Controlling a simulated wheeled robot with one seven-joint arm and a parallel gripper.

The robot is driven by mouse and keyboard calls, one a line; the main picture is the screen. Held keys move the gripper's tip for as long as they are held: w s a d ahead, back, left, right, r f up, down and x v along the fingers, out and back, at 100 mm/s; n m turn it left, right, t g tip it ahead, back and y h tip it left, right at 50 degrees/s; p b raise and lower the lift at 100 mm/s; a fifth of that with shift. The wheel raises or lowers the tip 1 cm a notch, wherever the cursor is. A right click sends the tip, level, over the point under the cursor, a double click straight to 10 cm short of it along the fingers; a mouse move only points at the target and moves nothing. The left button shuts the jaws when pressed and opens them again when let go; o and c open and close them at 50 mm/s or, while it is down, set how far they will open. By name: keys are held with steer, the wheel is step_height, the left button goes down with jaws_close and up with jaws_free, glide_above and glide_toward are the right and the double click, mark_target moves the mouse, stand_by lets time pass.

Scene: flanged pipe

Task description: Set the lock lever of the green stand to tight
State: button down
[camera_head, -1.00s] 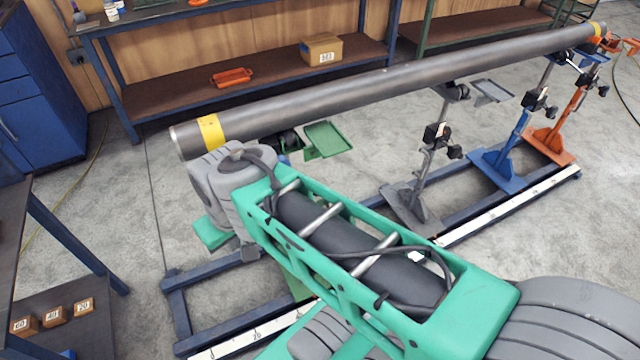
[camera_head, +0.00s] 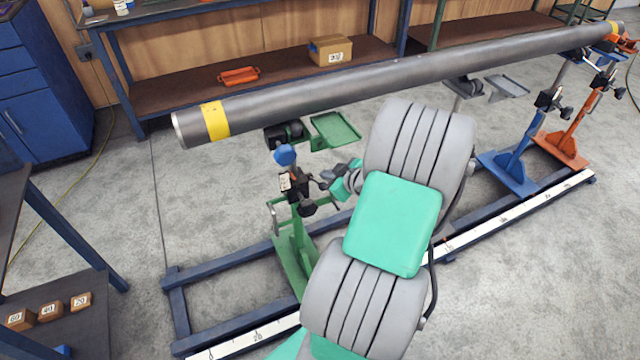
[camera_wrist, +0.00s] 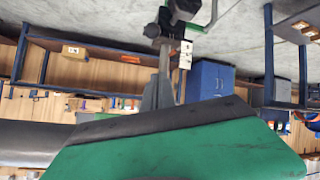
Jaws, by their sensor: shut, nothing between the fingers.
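The green stand (camera_head: 290,250) stands upright under the near end of the grey pipe (camera_head: 400,82). Its post carries a dark clamp with a white label (camera_head: 285,183), black knobs (camera_head: 308,208) and a blue knob (camera_head: 285,155) above. I cannot tell which way the lock lever points. My gripper (camera_head: 328,178) is shut and empty, just right of the clamp; touching or apart is unclear. The wrist view is upside down.
The green tray (camera_head: 335,131) juts out above my gripper, close to the wrist camera. The blue floor rail (camera_head: 225,255) lies below. The blue stand (camera_head: 512,165) and orange stand (camera_head: 570,140) are at right.

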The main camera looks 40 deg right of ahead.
mark_target(320, 185)
steer(key=shift+w, duration=0.1)
steer(key=w+f, duration=0.1)
steer(key=f, duration=0.1)
steer(key=w+d+f, duration=0.1)
steer(key=w+f, duration=0.1)
steer(key=w+f+p, duration=0.1)
steer(key=w+f, duration=0.1)
steer(key=f, duration=0.1)
steer(key=shift+w+d, duration=0.2)
steer(key=shift+d, duration=0.1)
steer(key=shift+s+f, duration=0.2)
steer(key=shift+f, duration=0.1)
steer(key=shift+f, duration=0.1)
